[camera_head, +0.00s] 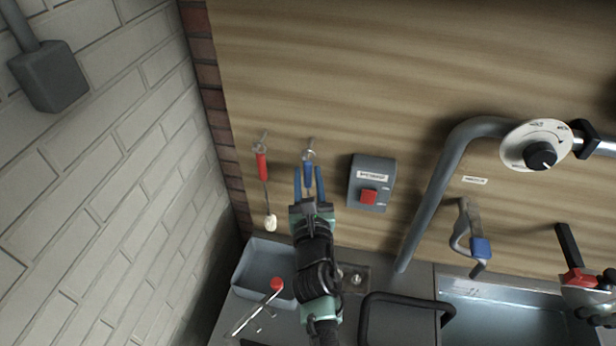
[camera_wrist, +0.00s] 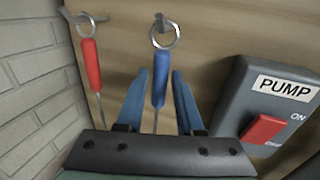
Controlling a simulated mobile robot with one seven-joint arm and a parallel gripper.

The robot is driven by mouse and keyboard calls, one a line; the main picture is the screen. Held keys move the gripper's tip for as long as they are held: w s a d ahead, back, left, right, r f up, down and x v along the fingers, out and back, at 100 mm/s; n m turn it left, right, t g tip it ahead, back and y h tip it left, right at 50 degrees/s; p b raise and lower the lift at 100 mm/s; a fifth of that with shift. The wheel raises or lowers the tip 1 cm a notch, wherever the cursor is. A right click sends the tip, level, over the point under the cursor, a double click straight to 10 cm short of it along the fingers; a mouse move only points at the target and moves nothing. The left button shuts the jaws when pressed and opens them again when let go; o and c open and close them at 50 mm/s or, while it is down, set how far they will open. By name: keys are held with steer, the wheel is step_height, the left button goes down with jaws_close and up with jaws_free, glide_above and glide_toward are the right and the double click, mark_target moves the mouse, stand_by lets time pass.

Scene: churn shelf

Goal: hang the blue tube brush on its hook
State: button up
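The blue tube brush (camera_wrist: 160,86) hangs upright at the wall, its metal ring at the wall hook (camera_wrist: 158,20); the ring appears to be on the hook. In the head view the blue handle (camera_head: 308,175) shows between the fingers of my gripper (camera_head: 307,168). My gripper (camera_wrist: 166,72) is open, with one blue finger on each side of the handle and a visible gap on both sides. The lower end of the brush is hidden behind my gripper.
A red-handled brush (camera_head: 262,167) hangs on another hook to the left. A grey pump switch box (camera_head: 372,168) with a red button is close on the right. A grey basin (camera_head: 250,268) stands below, and a brick wall (camera_head: 110,150) rises at the left.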

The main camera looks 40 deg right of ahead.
steer(key=shift+o, duration=1.2)
steer(key=b+v, duration=0.3)
steer(key=v, duration=1)
